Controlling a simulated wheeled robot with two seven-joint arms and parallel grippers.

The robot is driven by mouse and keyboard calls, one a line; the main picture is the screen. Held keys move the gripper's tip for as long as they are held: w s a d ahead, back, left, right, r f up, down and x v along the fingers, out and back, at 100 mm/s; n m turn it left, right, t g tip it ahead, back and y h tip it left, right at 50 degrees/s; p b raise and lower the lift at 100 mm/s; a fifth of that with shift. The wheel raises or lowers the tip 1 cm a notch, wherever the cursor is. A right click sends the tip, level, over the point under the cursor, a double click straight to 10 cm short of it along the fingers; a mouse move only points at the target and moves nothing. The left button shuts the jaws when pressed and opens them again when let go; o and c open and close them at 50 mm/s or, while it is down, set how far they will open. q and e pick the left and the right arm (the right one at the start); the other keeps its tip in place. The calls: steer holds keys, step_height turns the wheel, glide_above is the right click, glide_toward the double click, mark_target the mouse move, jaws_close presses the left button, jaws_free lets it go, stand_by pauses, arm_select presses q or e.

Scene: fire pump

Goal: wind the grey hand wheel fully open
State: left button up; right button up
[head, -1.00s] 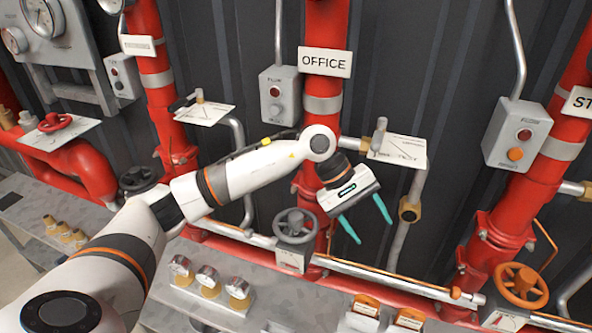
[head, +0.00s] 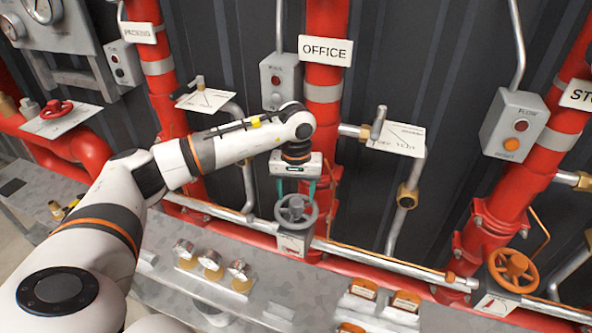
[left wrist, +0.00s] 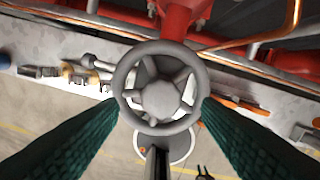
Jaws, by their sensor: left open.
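The grey hand wheel (head: 296,210) is mounted on the horizontal pipe below the OFFICE sign in the head view. It also shows in the middle of the left wrist view (left wrist: 160,92), with its spokes and hub facing the camera. My left gripper (head: 296,196) points down just above the wheel. Whether a finger touches the wheel is not clear. My right gripper is not in view.
An orange hand wheel (head: 512,270) is on the pipe at the right, and a red one (head: 56,109) is at the far left. The air right of my left gripper is clear.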

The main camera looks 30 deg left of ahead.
mark_target(296, 202)
arm_select(q)
steer(key=shift+f, duration=1.5)
